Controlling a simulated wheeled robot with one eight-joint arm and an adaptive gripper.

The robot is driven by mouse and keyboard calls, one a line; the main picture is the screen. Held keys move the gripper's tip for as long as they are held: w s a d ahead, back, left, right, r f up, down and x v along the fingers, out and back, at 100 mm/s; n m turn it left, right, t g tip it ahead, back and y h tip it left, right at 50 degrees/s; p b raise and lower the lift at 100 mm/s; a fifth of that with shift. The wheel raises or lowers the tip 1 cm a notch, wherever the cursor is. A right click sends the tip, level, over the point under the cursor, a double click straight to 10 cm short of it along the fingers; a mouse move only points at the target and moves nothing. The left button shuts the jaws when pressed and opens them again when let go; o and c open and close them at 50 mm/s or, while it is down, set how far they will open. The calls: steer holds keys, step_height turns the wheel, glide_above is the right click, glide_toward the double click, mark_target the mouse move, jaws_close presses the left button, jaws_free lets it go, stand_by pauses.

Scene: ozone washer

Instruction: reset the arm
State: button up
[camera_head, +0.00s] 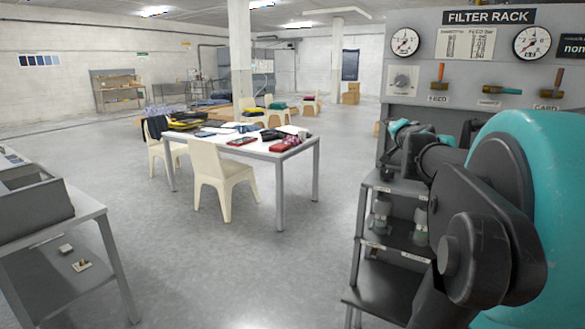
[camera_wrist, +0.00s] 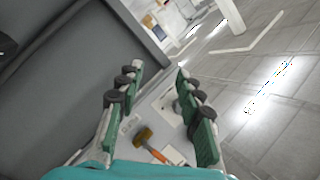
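My arm (camera_head: 480,220) fills the right side of the head view, with teal and dark grey links. It reaches toward the filter rack panel (camera_head: 478,45). My gripper's two green fingers with black pads show in the wrist view (camera_wrist: 163,110). They stand well apart with nothing between them, so the gripper is open. Beyond the fingers, the wrist view shows an orange-handled valve lever (camera_wrist: 150,145) on a light grey panel. The gripper itself is mostly hidden behind my arm in the head view.
A grey shelf stand (camera_head: 375,250) with fittings is close below my arm. A white table (camera_head: 290,150) with folded clothes and a cream chair (camera_head: 222,180) stand mid-room. A grey bench (camera_head: 95,205) is at left. The floor (camera_head: 240,270) between is clear.

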steer(key=s+a+f+n+g+y, duration=0.25)
steer(key=a+f, duration=0.25)
steer(key=f, duration=0.3)
steer(key=s+a+f+n+g+y, duration=0.1)
steer(key=s+a+f+n+g, duration=0.15)
steer(key=s+a+f, duration=0.4)
steer(key=s+a+f+n+g+y, duration=0.1)
steer(key=a+f+n, duration=0.2)
steer(key=f, duration=0.6)
steer(key=s+d+f+n+g+h, duration=0.2)
steer(key=s+f+g, duration=0.4)
steer(key=s+f, duration=1.3)
steer(key=shift+s+n+g+h, duration=0.25)
steer(key=shift+n+g+h, duration=0.25)
steer(key=shift+n, duration=0.3)
